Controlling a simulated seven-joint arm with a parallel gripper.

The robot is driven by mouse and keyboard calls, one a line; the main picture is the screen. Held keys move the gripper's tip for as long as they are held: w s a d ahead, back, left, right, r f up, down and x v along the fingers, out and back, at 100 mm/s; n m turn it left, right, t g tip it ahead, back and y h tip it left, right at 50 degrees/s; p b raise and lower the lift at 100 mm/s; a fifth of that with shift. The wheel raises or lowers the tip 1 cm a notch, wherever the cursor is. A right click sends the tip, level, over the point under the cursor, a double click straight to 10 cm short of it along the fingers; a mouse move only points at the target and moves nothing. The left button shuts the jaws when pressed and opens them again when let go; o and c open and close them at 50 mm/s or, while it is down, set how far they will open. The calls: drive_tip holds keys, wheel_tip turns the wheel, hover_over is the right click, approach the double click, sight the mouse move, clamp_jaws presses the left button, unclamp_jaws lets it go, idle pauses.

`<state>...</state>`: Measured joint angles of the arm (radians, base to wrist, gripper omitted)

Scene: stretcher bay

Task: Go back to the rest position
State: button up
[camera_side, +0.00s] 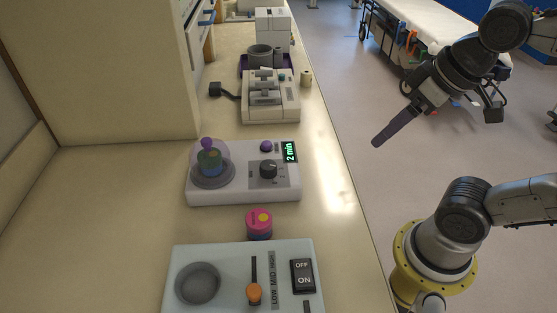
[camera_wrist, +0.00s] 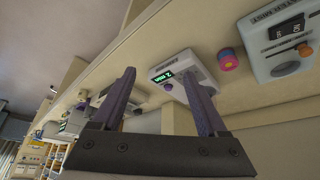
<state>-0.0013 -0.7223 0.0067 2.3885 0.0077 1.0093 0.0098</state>
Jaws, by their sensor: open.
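My gripper (camera_side: 378,141) is in the air to the right of the counter's front edge in the side view, over the floor and apart from everything. In the wrist view its two dark fingers (camera_wrist: 160,88) stand wide apart with nothing between them. The fingers overlap from the side, so the gap does not show there.
The counter (camera_side: 100,200) bears a white timer device (camera_side: 225,196) with a dome and "2 min" display, a pink and purple container (camera_side: 259,224), a pale switch panel (camera_side: 220,255) and a grey-white machine (camera_side: 270,108). A stretcher (camera_side: 425,22) stands behind. Floor between is clear.

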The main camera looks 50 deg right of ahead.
drive_tip(key=f, duration=0.2)
drive_tip(key=shift+s+d+f, duration=0.1)
drive_tip(key=shift+s+f, duration=0.1)
drive_tip(key=shift+f, duration=0.15)
idle(0.9)
idle(0.4)
